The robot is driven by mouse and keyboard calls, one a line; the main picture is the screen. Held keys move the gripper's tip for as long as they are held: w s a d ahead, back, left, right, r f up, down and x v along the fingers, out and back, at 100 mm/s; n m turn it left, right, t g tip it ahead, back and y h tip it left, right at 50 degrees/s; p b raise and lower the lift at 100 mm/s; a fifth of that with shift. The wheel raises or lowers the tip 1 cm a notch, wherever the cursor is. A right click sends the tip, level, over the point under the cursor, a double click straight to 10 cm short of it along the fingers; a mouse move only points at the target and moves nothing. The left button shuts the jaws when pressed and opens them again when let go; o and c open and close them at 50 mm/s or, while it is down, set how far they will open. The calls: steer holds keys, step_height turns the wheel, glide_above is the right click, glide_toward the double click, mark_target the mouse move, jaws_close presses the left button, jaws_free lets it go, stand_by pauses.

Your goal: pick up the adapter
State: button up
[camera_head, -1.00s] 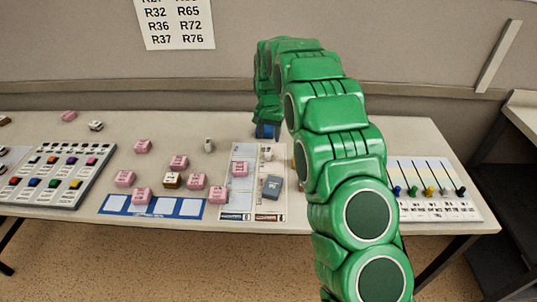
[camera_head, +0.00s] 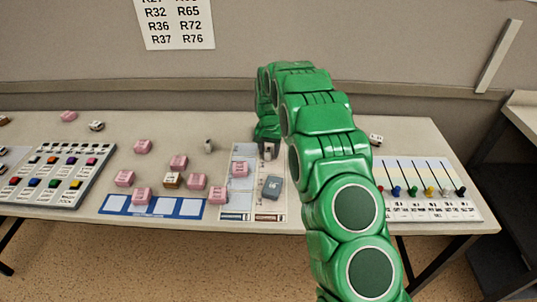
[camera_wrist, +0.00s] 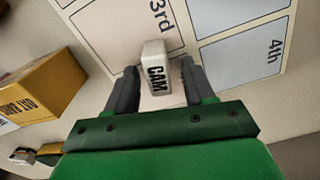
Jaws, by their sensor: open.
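A small white block marked CAM (camera_wrist: 155,68), the only piece between my fingers and the likely adapter, sits on a printed sheet in the wrist view. My gripper (camera_wrist: 159,70) is open, with one dark finger on each side of the block. Whether the fingers touch it, I cannot tell. In the head view my gripper (camera_head: 268,150) is low over the far part of the white printed sheet (camera_head: 262,212), and my arm hides much around it.
A grey block (camera_head: 271,187) and a pink block (camera_head: 240,169) lie on the sheet nearby. More pink blocks (camera_head: 178,162) stand to the left. A yellow box (camera_wrist: 42,86) is left of my gripper. A board with coloured pegs (camera_head: 430,190) is at right.

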steer(key=shift+c, duration=0.4)
jaws_close()
